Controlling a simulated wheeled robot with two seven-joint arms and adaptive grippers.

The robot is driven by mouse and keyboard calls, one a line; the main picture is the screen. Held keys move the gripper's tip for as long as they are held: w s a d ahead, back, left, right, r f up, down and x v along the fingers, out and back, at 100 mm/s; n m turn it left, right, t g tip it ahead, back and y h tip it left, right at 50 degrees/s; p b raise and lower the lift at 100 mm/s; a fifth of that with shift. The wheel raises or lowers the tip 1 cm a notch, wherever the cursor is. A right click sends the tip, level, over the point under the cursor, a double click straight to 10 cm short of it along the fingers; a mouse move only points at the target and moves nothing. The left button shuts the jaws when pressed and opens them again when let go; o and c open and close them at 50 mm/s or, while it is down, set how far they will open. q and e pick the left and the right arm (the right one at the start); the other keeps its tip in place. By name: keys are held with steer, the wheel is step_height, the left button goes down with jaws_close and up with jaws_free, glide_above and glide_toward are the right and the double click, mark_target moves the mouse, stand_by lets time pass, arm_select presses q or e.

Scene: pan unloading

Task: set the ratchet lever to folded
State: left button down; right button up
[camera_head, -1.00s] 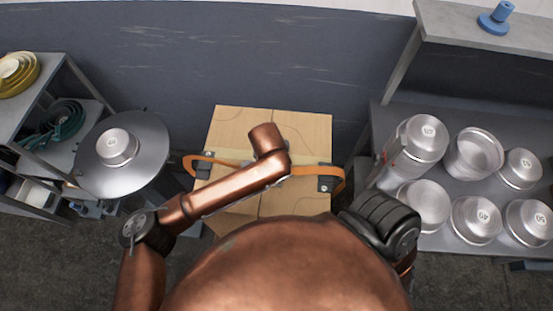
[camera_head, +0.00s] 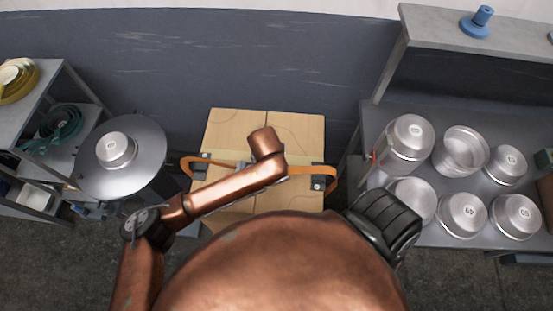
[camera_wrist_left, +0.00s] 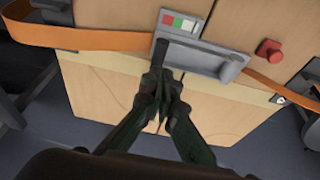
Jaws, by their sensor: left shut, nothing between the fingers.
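A wooden crate (camera_head: 225,125) stands in the middle of the head view with an orange strap (camera_head: 305,169) across it. In the left wrist view, the strap (camera_wrist_left: 110,40) runs to a grey metal ratchet (camera_wrist_left: 195,57) with a green, red and white label. The ratchet's lever position is not clear from these frames. My left gripper (camera_wrist_left: 165,88) is shut and empty, its fingertips close against the ratchet's lower left end; touch cannot be confirmed. In the head view my copper left arm hides this gripper and most of the ratchet. My right gripper is not in view.
A red knob (camera_wrist_left: 268,49) sits on the crate beside the ratchet. A round table (camera_head: 140,165) with a pan stands left of the crate. A grey bench (camera_head: 440,235) with several metal pans stands right. A shelf rack (camera_head: 55,85) is at the far left.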

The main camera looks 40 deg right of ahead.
arm_select(q)
steer(key=v, duration=1.2)
steer(key=shift+w+f, duration=0.1)
